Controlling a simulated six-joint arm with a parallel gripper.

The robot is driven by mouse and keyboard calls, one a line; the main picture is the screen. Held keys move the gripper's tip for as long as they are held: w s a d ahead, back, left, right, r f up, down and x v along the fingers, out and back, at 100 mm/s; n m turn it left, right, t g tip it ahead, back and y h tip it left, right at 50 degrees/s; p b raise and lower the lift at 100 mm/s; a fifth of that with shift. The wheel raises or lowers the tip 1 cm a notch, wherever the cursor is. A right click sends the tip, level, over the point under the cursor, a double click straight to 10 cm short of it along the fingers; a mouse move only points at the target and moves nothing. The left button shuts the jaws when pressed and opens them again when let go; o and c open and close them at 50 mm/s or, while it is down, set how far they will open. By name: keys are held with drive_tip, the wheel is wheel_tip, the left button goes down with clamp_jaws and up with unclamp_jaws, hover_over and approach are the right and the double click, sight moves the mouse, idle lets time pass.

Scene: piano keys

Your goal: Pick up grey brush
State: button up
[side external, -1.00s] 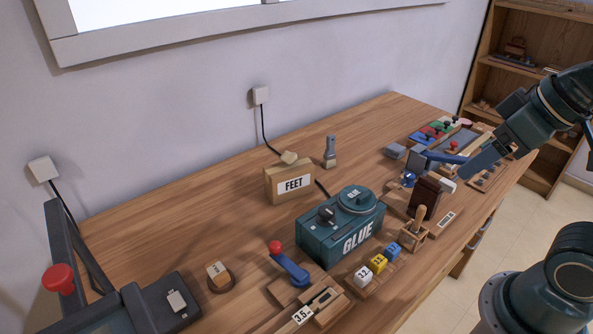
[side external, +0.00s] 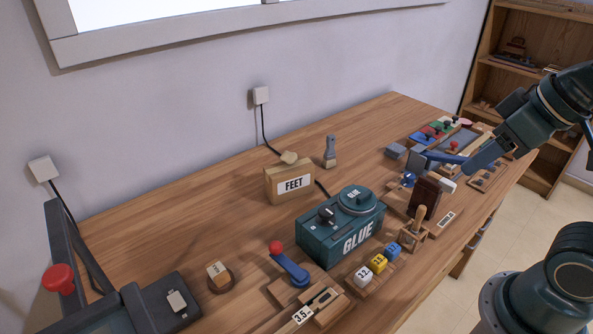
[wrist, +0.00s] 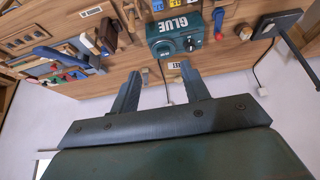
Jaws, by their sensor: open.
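The grey brush (side external: 330,152) stands upright on the wooden table near the wall, behind the green glue box and right of the FEET box. It has a grey handle and a tan lower end. In the wrist view a small greyish thing (wrist: 145,76) beside the left finger looks like the brush. My gripper (side external: 476,163) is at the right side of the table in the side view, well away from the brush. In the wrist view the fingers of my gripper (wrist: 160,76) are spread with nothing held between them.
The GLUE box (side external: 340,228) and the FEET box (side external: 289,184) stand near the brush. Number blocks (side external: 378,263), a red-knobbed lever (side external: 288,264) and tools crowd the front and right. Bare table lies left of the FEET box. A cable runs down the wall.

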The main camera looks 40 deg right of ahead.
drive_tip(key=w+d+r+n+g, duration=0.15)
drive_tip(key=w+r+n, duration=0.4)
drive_tip(key=w, duration=0.75)
drive_tip(key=n+g, duration=0.4)
drive_tip(key=n, duration=0.6)
hover_over(331, 135)
wheel_tip(331, 135, down, 19)
drive_tip(key=shift+s+r, duration=0.15)
drive_tip(key=shift+r, duration=0.05)
drive_tip(key=shift+d+f, duration=0.1)
drive_tip(key=shift+f, duration=0.3)
drive_tip(key=shift+f, duration=4.3)
